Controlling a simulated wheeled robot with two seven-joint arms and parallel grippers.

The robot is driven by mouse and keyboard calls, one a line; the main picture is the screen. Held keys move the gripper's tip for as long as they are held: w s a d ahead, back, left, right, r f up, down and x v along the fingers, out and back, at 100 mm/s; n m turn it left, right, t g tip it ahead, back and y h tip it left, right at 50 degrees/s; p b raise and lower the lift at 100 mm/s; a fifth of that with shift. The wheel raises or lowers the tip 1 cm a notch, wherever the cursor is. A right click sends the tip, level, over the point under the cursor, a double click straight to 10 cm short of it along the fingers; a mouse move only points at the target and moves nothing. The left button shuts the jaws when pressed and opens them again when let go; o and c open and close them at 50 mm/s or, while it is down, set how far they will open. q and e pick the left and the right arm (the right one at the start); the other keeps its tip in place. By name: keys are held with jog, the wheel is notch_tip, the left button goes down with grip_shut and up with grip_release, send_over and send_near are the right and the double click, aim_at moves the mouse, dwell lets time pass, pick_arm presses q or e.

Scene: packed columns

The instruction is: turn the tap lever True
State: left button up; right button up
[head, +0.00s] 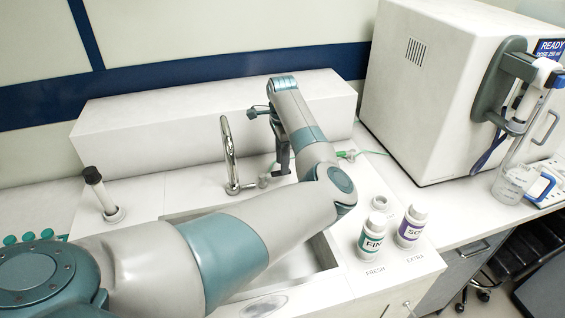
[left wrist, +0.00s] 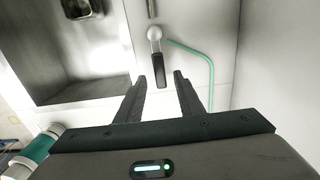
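The silver gooseneck tap (head: 229,155) stands behind the sink (head: 300,262) in the head view. In the left wrist view the tap lever (left wrist: 156,52) has a pale round knob and a dark handle pointing toward my gripper. My right gripper does not show.
Two bottles, a teal-labelled one (head: 374,238) and a purple-labelled one (head: 411,226), stand right of the sink. A thin green hose (left wrist: 209,75) curves beside the lever. A large white machine (head: 430,100) stands at right. A dark-topped stick (head: 99,188) stands left.

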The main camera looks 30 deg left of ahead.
pick_arm(q)
jog(key=shift+f, duration=1.2)
grip_shut()
jog(key=shift+w, duration=0.1)
